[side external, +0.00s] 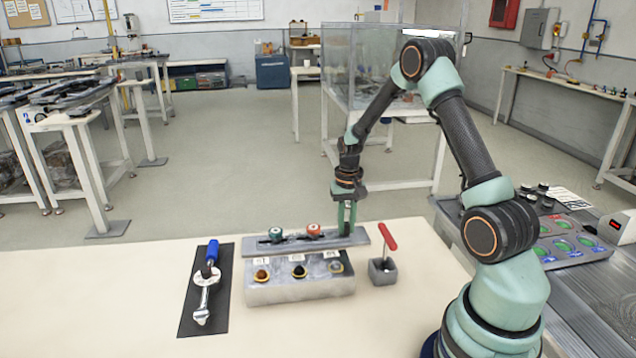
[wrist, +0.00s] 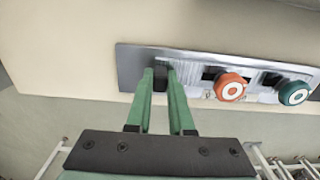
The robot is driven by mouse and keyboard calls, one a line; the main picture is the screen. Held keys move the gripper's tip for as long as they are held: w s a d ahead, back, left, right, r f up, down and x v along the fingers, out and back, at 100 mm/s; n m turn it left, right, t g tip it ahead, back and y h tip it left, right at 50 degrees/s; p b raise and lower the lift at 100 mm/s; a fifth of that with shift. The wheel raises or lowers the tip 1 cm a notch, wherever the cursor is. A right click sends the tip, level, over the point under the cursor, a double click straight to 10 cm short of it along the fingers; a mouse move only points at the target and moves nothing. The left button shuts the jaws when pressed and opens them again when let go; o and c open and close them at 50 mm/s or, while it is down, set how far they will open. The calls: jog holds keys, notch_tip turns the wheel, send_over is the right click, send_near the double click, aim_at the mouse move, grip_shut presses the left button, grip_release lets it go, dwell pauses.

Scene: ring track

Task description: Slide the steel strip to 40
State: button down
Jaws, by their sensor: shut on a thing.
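The steel strip (side external: 359,237) is a long grey plate lying left to right behind a grey block. It also shows in the wrist view (wrist: 130,66), with an orange-red knob (wrist: 229,87) and a green knob (wrist: 293,92) on it. My gripper (side external: 347,228) points down at the strip's right end in the side view. In the wrist view its green fingers (wrist: 159,75) stand either side of a dark tab (wrist: 160,84) at the strip's end, shut on it. The tab is partly hidden by the fingers. I cannot read any scale or the mark 40.
A small grey holder (side external: 382,272) with a red-handled tool (side external: 388,237) stands close on the right.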

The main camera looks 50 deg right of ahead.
jog(key=c, duration=0.8)
grip_release()
jog(key=shift+r, duration=0.1)
notch_tip(320, 180, up, 12)
jog(key=s+a+r+n+t, duration=0.2)
jog(key=a+r+n, duration=0.2)
jog(key=a+r, duration=0.55)
jog(key=s+a+n+t, duration=0.3)
jog(key=s+a+n, duration=0.2)
jog(key=a, duration=0.8)
jog(key=shift+s+r+t, duration=0.3)
jog(key=shift+s+r, duration=0.1)
jog(key=shift+s, duration=0.75)
